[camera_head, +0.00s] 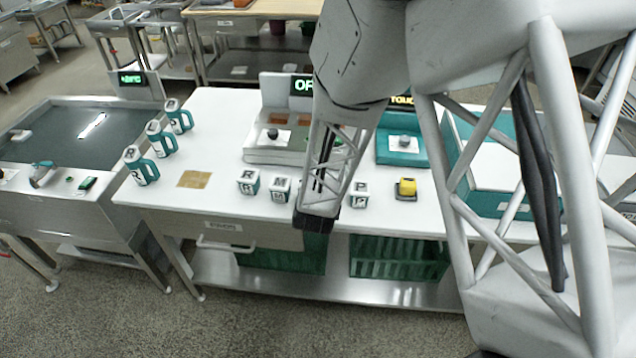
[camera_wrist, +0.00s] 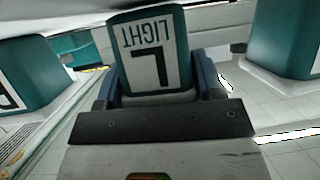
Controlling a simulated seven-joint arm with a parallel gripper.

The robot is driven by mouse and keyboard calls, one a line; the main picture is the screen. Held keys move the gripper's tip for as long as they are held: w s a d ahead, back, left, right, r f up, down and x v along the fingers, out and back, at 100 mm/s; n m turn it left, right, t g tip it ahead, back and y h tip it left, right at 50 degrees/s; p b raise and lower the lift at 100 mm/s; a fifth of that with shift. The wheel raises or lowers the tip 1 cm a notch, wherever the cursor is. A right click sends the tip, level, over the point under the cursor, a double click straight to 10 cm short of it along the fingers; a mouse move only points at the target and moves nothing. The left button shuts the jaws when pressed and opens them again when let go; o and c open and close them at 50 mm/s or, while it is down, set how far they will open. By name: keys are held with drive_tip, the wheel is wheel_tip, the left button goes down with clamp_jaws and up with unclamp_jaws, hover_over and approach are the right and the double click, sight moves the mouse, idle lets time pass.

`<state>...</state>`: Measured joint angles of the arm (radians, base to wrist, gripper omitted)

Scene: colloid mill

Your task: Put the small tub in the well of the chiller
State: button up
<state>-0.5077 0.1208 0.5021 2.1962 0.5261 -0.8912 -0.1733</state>
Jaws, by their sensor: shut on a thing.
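A small teal tub with a white label reading "L LIGHT" (camera_wrist: 152,52) is between the blue fingers of my gripper (camera_wrist: 158,78) in the wrist view. The fingers are shut on its two sides. In the head view, my arm's dark end (camera_head: 316,218) is at the table's front edge, among a row of similar small tubs; it hides its fingers and the held tub. Whether the tub touches the table is unclear. No unit is readably marked as the chiller, and I cannot make out its well.
Small tubs stand left (camera_head: 248,182), (camera_head: 280,188) and right (camera_head: 360,194) of my arm. A yellow-topped item (camera_head: 405,188) is farther right. A grey unit (camera_head: 280,140) and a teal unit (camera_head: 400,150) stand behind. Teal jugs (camera_head: 160,140) line the table's left; a basin (camera_head: 75,135) is beyond.

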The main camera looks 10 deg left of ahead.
drive_tip(key=shift+f, duration=0.1)
drive_tip(key=o, duration=1)
drive_tip(key=shift+f, duration=0.1)
drive_tip(key=shift+s, duration=0.1)
drive_tip(key=shift+v, duration=3.8)
drive_tip(key=shift+d, duration=0.1)
drive_tip(key=shift+r, duration=0.3)
